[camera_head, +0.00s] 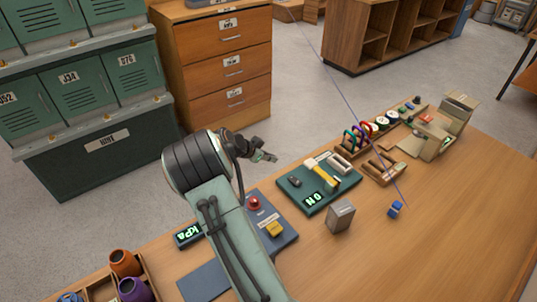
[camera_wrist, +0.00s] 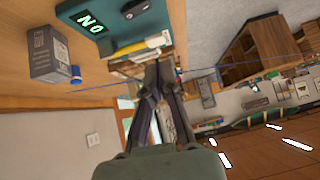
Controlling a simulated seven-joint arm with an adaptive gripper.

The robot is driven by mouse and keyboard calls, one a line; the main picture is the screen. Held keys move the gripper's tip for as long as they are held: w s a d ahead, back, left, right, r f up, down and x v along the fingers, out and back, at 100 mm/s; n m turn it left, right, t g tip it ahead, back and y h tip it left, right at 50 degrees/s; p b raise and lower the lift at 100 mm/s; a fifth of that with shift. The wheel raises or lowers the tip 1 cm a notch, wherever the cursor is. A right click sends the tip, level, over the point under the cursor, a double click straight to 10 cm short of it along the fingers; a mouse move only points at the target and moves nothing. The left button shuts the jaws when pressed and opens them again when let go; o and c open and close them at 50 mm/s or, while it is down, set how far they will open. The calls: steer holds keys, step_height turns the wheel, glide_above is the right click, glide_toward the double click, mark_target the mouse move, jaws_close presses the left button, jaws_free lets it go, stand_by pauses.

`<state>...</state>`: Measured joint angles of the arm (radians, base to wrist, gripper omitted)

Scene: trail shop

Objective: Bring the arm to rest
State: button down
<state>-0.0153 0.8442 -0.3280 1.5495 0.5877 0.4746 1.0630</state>
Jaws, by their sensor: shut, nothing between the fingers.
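My gripper (camera_head: 263,156) is raised clear of the wooden table, near its back edge in the head view. It appears against the grey floor and touches nothing that I can see. In the wrist view, the fingers of my gripper (camera_wrist: 158,75) point away from the camera with their tips together, and they hold nothing. My arm rises from the bottom of the head view and bends at a dark, banded joint. It hides part of the table's left side.
A green device (camera_head: 343,192) with a lit display, a grey box (camera_head: 340,217) and a blue object (camera_head: 396,209) stand on the table (camera_head: 440,230). A thin blue line crosses above. Green lockers (camera_head: 80,90) and wooden drawers (camera_head: 222,65) stand behind. The table's right front is clear.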

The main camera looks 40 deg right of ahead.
steer(key=a+r+t+y, duration=0.1)
steer(key=a+r+t, duration=0.2)
steer(key=r, duration=1)
steer(key=s+a+r+n+t+y, duration=0.1)
steer(key=s+a+r+n+y, duration=0.15)
steer(key=s+a+r, duration=0.35)
steer(key=s+a+f+n+g+y, duration=0.2)
steer(key=s+a+n, duration=0.6)
steer(key=s, duration=0.4)
steer(key=s+a+f+n+g+y, duration=0.2)
steer(key=s+a+f+n+y, duration=0.2)
steer(key=s+a+f+n, duration=0.3)
steer(key=s+a+n, duration=0.2)
steer(key=s+a, duration=0.1)
steer(key=s, duration=0.2)
steer(key=shift+s+g, duration=0.25)
steer(key=shift+g, duration=0.15)
